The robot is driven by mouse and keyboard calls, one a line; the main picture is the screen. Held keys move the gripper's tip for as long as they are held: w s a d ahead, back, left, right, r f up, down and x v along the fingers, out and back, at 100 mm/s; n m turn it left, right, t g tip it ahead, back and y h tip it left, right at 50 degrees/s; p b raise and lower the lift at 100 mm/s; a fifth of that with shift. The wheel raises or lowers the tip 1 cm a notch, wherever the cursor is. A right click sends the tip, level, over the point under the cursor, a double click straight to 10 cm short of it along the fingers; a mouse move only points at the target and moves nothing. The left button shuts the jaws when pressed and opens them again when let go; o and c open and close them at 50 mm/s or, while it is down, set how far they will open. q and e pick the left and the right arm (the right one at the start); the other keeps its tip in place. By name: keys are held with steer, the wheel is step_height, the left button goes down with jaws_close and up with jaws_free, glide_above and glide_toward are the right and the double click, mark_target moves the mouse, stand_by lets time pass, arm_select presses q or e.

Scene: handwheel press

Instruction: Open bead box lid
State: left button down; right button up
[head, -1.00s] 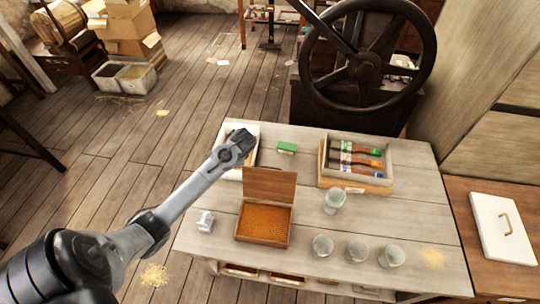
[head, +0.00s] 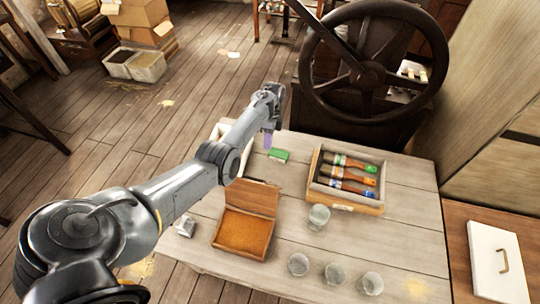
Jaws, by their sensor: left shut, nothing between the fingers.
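The wooden bead box (head: 242,234) stands on the table at its front left, full of orange-brown beads. Its lid (head: 252,197) stands raised at the back edge, so the box is open. My left arm reaches in from the left, behind the box. My left gripper (head: 268,140) is above the table's back edge, beyond the lid and apart from it, shut with nothing visible in it. My right gripper is not in view.
A green block (head: 279,155) lies near my left gripper. A glass (head: 318,217) and several others stand in front. The handwheel press (head: 366,68) rises behind. A small grey object (head: 185,226) lies left of the bead box.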

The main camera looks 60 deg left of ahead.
arm_select(q)
steer(key=s+d+f+p, duration=0.2)
steer(key=s+d+f, duration=0.3)
steer(key=f, duration=0.3)
steer(key=shift+s+f, duration=0.35)
steer(key=shift+s, duration=0.3)
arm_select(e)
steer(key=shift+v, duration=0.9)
